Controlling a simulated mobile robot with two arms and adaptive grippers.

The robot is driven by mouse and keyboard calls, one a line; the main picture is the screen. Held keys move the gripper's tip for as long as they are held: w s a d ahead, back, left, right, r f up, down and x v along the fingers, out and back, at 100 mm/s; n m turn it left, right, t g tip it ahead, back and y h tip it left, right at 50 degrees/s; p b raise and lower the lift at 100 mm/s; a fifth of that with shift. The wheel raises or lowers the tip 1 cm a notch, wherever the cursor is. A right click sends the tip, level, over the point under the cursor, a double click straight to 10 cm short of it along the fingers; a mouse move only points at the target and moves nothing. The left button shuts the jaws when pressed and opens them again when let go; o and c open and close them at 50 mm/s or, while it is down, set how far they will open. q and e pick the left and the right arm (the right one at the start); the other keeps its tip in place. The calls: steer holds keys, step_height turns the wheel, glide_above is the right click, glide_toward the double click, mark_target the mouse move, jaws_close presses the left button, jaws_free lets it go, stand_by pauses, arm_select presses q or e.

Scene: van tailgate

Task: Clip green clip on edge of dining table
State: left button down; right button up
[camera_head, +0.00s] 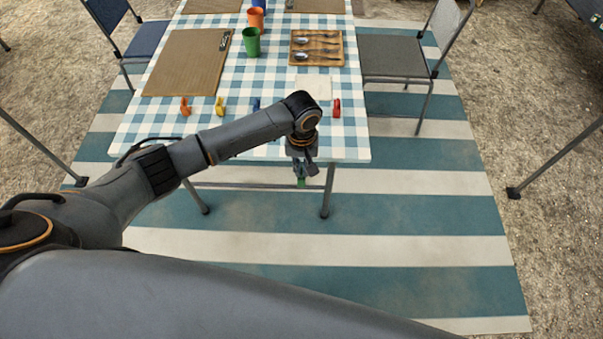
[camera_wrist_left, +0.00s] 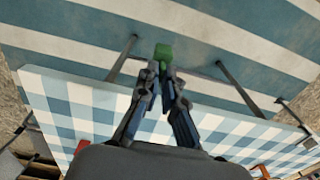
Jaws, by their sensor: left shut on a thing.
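The dining table (camera_head: 345,148) has a blue-and-white checked top; its near edge also crosses the left wrist view (camera_wrist_left: 50,80). My left gripper (camera_head: 302,171) hangs at this near edge, towards its right end, with its fingers pointing down. It is shut on the green clip (camera_head: 301,182), which is mostly hidden by the fingers in the head view. In the left wrist view the green clip (camera_wrist_left: 163,52) shows at the fingertips (camera_wrist_left: 166,75), seen against the striped rug beyond the table edge. I cannot tell whether the clip touches the edge. My right gripper is out of view.
Orange (camera_head: 185,106), yellow (camera_head: 219,106), blue (camera_head: 256,104) and red (camera_head: 337,108) clips stand along the near side of the tabletop. Chairs flank the table.

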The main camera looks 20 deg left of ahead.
arm_select(q)
steer(key=shift+w+a+f+b, duration=0.1)
steer(key=shift+w+f+b, duration=0.3)
steer(key=shift+b, duration=0.1)
steer(key=shift+w+a+r, duration=0.1)
steer(key=shift+w+r, duration=0.05)
steer(key=shift+w, duration=0.15)
steer(key=shift+w+a, duration=0.2)
steer(key=shift+w, duration=0.6)
steer(key=shift+r, duration=0.1)
steer(key=shift+w+p, duration=0.1)
steer(key=shift+p, duration=0.2)
steer(key=shift+w, duration=0.15)
steer(key=shift+w+a, duration=0.25)
steer(key=shift+w, duration=0.4)
